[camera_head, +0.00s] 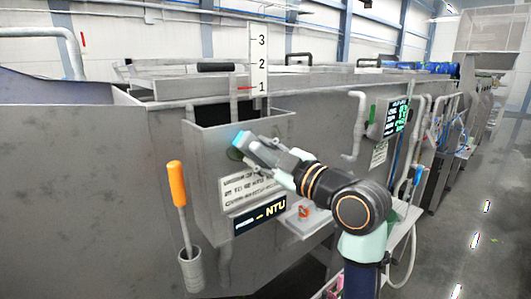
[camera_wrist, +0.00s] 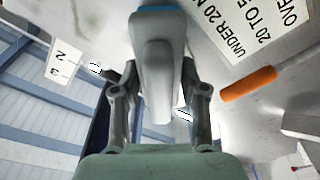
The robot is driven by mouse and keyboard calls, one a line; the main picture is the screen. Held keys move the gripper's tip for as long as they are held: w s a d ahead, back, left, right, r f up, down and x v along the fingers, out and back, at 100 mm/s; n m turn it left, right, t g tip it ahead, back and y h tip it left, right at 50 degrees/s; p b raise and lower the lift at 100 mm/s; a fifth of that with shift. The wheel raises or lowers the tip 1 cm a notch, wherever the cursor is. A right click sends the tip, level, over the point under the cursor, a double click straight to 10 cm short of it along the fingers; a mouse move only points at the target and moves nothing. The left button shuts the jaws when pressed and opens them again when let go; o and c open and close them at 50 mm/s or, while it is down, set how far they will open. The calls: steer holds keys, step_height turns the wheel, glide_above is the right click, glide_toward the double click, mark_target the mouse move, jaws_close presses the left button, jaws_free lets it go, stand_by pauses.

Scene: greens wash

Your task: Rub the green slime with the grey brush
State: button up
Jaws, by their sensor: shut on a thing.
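The grey brush (camera_head: 262,150) is in my gripper (camera_head: 290,172), with its light blue bristle end (camera_head: 242,139) pointing up and left at the front of the steel box. In the wrist view the brush (camera_wrist: 157,80) lies between the two fingers, its blue edge at the top. My gripper (camera_wrist: 155,95) is shut on it. The green slime (camera_head: 234,154) shows as a small dark green patch on the box front, just below the bristle end and partly hidden by the brush. I cannot tell whether the bristles touch the wall. No slime shows in the wrist view.
The steel box (camera_head: 205,170) bears a text label (camera_head: 250,187) and an NTU display (camera_head: 260,215). An orange-handled tool (camera_head: 177,184) stands in a grey holder (camera_head: 191,270) at left. A numbered scale (camera_head: 259,60) rises behind the box. Pipes and a screen (camera_head: 397,117) are at right.

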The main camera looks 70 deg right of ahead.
steer(key=shift+w+a, duration=0.65)
steer(key=shift+a, duration=0.25)
steer(key=shift+w+a, duration=0.6)
steer(key=shift+a, duration=0.25)
steer(key=shift+w+a, duration=0.65)
steer(key=shift+a, duration=0.25)
steer(key=shift+r+p, duration=0.85)
steer(key=shift+p, duration=0.05)
steer(key=shift+s+d+f, duration=0.1)
steer(key=shift+s+d, duration=0.15)
steer(key=shift+d, duration=0.15)
steer(key=shift+s+d+b, duration=0.15)
steer(key=shift+s+d, duration=1.35)
steer(key=shift+d, duration=0.75)
steer(key=shift+s+d+b, duration=0.2)
steer(key=shift+s+d, duration=1.3)
steer(key=shift+d, duration=0.7)
steer(key=shift+s+d+b, duration=0.15)
steer(key=shift+s+d, duration=1.35)
steer(key=shift+d, duration=0.75)
steer(key=shift+w, duration=0.1)
